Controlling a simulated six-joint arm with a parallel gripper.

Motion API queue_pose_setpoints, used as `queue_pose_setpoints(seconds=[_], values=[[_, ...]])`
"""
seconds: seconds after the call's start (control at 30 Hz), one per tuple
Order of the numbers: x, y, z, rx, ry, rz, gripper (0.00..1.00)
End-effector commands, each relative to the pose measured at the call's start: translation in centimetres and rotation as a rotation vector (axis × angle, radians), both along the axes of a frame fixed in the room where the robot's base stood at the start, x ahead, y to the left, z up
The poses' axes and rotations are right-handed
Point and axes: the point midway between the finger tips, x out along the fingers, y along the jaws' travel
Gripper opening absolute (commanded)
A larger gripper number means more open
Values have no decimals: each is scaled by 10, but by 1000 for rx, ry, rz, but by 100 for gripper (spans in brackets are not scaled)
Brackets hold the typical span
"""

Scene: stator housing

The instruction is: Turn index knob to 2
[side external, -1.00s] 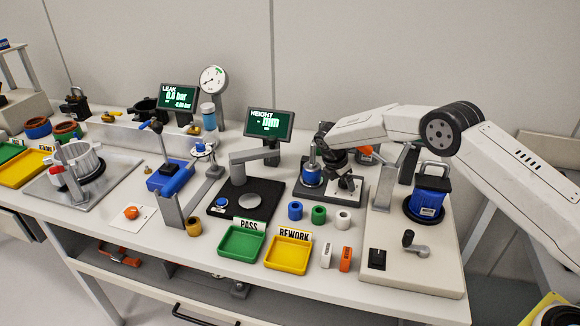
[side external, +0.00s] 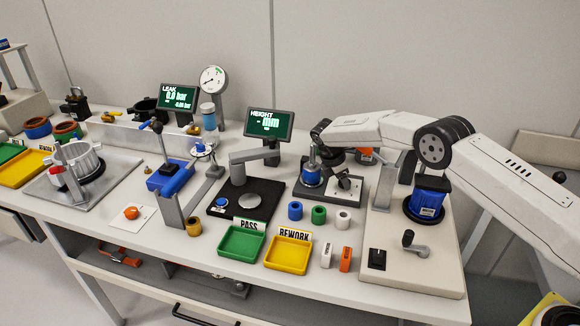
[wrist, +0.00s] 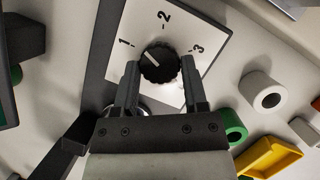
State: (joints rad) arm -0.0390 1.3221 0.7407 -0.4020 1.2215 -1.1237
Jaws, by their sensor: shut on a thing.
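The index knob (wrist: 160,64) is a round black knob with a ribbed edge and a white pointer line. It sits on a white dial plate (wrist: 187,22) marked 1, 2 and 3. In the wrist view the pointer lies between 1 and 2, nearer to 1. My gripper (wrist: 160,70) has one finger on each side of the knob and is shut on it. In the side view my gripper (side external: 338,175) is low over the dark base with the plate, and the knob is hard to make out there.
A dark fixture with a blue part (side external: 312,175) stands close to the left of my gripper. Blue, green and white rings (side external: 343,217) lie in front. A blue housing (side external: 427,203) stands to the right, under my arm. The yellow REWORK tray (side external: 288,255) is nearer the front.

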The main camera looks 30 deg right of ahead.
Motion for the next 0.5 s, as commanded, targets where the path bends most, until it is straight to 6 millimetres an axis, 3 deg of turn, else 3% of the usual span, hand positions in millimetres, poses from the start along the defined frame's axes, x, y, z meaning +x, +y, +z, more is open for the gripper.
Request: queue_pose_setpoints(seconds=[0.2, 0.5], values=[[2, 0, 0, -1, -2, -112, 0], [1, 0, 1, 0, -1, -147, 0]])
